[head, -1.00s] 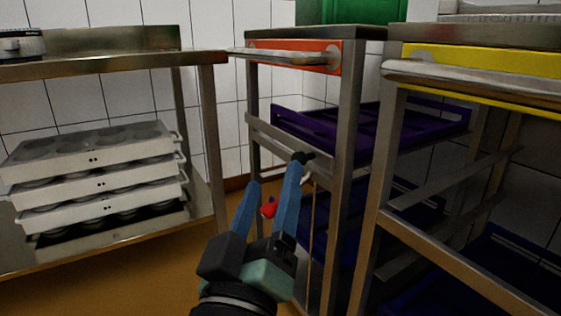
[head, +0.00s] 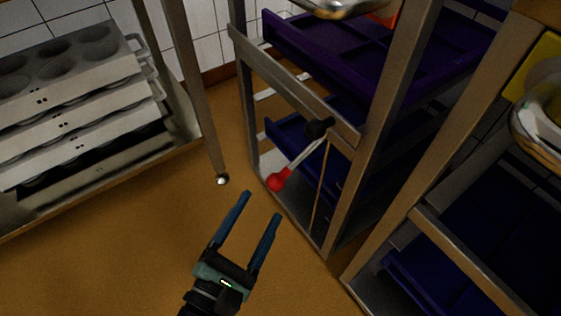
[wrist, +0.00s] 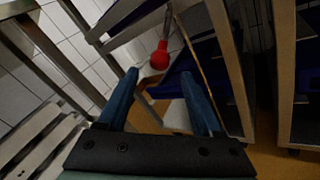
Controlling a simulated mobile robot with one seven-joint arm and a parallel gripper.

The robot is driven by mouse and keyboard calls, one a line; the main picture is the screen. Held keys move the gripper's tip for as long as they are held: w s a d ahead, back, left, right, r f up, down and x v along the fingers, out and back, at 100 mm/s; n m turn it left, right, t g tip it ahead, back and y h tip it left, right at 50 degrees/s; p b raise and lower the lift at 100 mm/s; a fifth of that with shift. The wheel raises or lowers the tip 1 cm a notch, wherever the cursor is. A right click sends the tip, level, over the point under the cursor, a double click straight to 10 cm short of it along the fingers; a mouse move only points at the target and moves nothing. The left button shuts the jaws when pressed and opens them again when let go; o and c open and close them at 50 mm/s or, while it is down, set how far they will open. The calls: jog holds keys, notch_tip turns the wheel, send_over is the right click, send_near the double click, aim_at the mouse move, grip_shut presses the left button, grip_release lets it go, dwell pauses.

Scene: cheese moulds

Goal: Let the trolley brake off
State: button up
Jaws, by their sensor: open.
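The brake lever is a thin metal rod with a red knob (head: 278,179) at its lower end and a black pivot (head: 319,128) at its top. It hangs slanted down to the left on the side of the middle trolley (head: 285,88). The red knob also shows in the wrist view (wrist: 160,56), beyond the fingertips and between their lines. My gripper (head: 261,206) is open and empty, with blue fingers, and is apart from the knob, below and left of it in the head view. It shows in the wrist view too (wrist: 158,92).
Purple trays (head: 345,50) and blue trays sit in the middle trolley. A second trolley with a yellow panel (head: 541,72) stands close on the right. At left, a metal table (head: 195,95) holds stacked moulds (head: 75,120). The brown floor between is clear.

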aim_at(297, 160)
jog(key=b+x, duration=0.2)
jog(key=x, duration=0.8)
jog(key=shift+b, duration=0.4)
grip_shut()
jog(key=shift+a, duration=0.1)
dwell(0.7)
